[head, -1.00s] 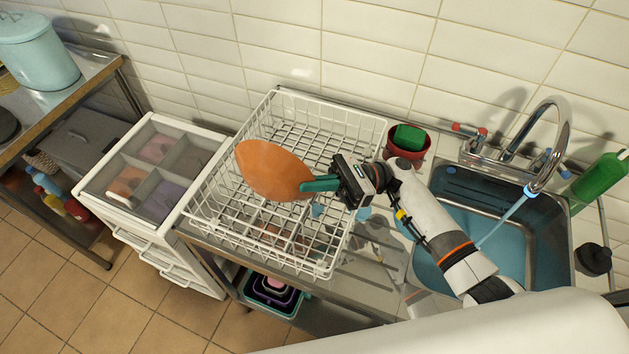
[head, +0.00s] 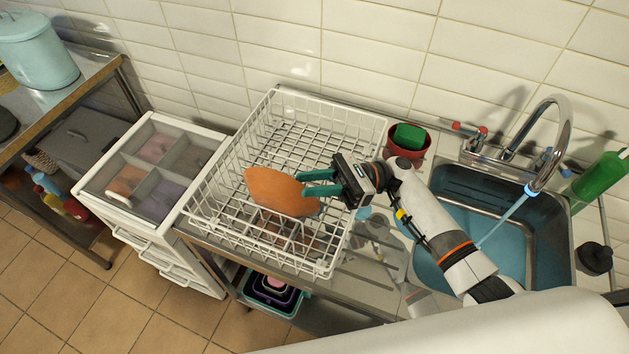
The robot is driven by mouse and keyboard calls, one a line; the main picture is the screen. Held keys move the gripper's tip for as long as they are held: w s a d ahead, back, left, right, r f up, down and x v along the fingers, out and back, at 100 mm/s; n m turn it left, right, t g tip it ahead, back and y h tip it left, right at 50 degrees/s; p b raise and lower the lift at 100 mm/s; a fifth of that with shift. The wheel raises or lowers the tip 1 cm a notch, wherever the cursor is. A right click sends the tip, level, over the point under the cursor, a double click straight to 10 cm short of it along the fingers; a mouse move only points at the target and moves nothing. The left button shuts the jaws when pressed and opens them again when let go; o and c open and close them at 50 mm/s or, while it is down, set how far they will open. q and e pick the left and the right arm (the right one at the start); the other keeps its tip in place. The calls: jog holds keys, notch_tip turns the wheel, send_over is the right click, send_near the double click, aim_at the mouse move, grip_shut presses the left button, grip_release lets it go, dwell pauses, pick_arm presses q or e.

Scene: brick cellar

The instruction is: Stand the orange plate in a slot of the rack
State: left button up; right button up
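The orange plate (head: 280,191) is inside the white wire rack (head: 222,228), tilted, in the rack's middle. Its lower edge is down among the wires; I cannot tell exactly which slot it is in. My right gripper (head: 304,183) is open, its two green fingers spread apart at the plate's right edge. The fingers are still close to the plate and partly overlap it in the picture. My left gripper is not in view.
A sink (head: 500,220) with a tap and running water lies right of the rack. A red bowl (head: 407,151) with a green sponge stands behind my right arm. A white drawer unit (head: 150,240) stands left of the rack. A tiled wall is behind.

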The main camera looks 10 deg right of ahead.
notch_tip(320, 180, up, 10)
jog(key=b, duration=0.1)
dwell(0.8)
notch_tip(320, 180, up, 8)
jog(key=p, duration=0.7)
dwell(0.4)
jog(key=shift+f, duration=0.15)
